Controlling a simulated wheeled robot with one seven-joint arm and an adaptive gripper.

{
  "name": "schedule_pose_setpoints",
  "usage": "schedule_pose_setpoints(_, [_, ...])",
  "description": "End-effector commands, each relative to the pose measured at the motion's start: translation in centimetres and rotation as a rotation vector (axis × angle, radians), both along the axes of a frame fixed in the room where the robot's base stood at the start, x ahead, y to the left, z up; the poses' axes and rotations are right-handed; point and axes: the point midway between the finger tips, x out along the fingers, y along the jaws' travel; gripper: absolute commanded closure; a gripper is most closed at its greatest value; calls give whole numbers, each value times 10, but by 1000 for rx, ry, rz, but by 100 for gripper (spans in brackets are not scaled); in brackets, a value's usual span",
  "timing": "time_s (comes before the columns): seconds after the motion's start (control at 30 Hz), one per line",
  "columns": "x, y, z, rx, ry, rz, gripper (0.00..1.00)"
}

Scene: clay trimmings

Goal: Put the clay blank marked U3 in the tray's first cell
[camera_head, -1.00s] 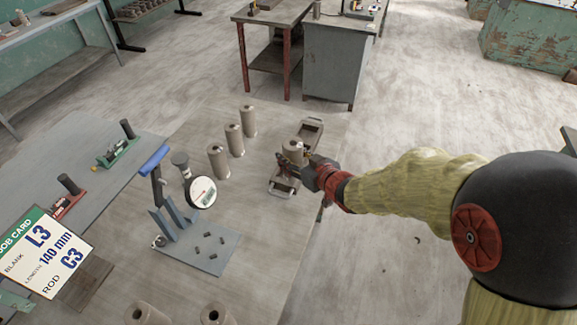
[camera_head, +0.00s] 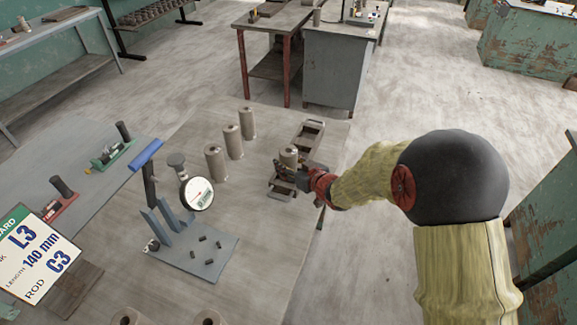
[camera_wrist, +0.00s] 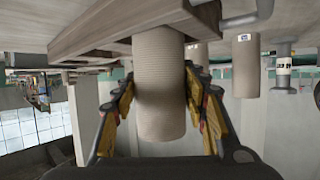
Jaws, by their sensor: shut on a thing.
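A beige cylindrical clay blank (camera_head: 289,157) stands upright at the tray, and my gripper (camera_head: 284,170) is shut on it. In the wrist view, which is upside down, the blank (camera_wrist: 160,88) sits between both yellow-padded fingers (camera_wrist: 162,115). Its base meets or lies very close to the tray (camera_wrist: 105,28); I cannot tell whether it rests there. The long tray (camera_head: 313,124) has end handles and several cells; the blank is around its middle. No mark is legible on the held blank, so I cannot confirm U3.
Several similar blanks (camera_head: 233,142) stand in a row left of the tray. A dial gauge stand (camera_head: 197,193) is on a blue-grey plate (camera_head: 205,258) at front left. A job card (camera_head: 35,250) reads L3, 140 mm, C3. Two more blanks (camera_head: 127,317) show at the bottom edge.

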Motion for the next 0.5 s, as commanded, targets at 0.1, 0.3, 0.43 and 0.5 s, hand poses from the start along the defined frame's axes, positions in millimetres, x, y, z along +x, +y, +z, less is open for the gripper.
schedule_pose_setpoints(0.1, [2,0,4,2,-7,0,100])
schedule_pose_setpoints(0.3, [1,0,2,2,-6,-1,100])
schedule_pose_setpoints(0.43, [0,0,-1,1,-2,0,52])
schedule_pose_setpoints(0.5, [0,0,-1,1,-2,0,48])
